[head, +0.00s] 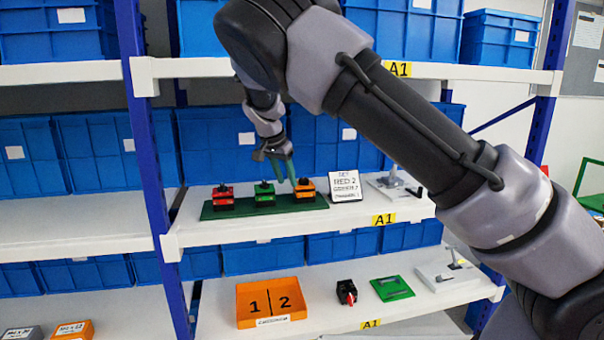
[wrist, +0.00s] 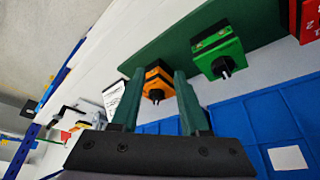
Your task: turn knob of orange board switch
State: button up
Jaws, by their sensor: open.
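The orange switch (head: 305,190) sits at the right end of a dark green board (head: 240,209) on the middle shelf, with a black knob on it. In the wrist view the orange switch (wrist: 158,80) lies between my fingers, beyond their tips, its black knob (wrist: 156,95) facing me. My gripper (head: 281,178) is open, its green fingers just left of and near the orange switch in the head view. The fingers also show in the wrist view (wrist: 157,78). I cannot tell whether they touch the knob. A green switch (head: 264,194) and a red switch (head: 223,197) stand to the left.
A white sign (head: 344,185) stands right of the board, beside a grey lever device (head: 393,185). Blue bins (head: 226,150) line the back. The lower shelf holds an orange tray (head: 270,303), a black switch (head: 346,291) and a green plate (head: 392,288). A blue post (head: 150,150) stands left.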

aim_at(303, 178)
jog(key=w+d, duration=0.1)
jog(key=w, duration=0.1)
jog(key=w+d, duration=0.1)
jog(key=w, duration=0.2)
jog(key=w+d, duration=0.2)
jog(key=shift+w, duration=0.15)
jog(key=shift+w+d+f, duration=0.1)
jog(key=shift+w+f, duration=0.1)
jog(key=shift+w, duration=0.05)
jog(key=shift+w+d+f, duration=0.1)
jog(key=shift+f, duration=0.3)
jog(key=shift+c, duration=0.3)
grip_shut()
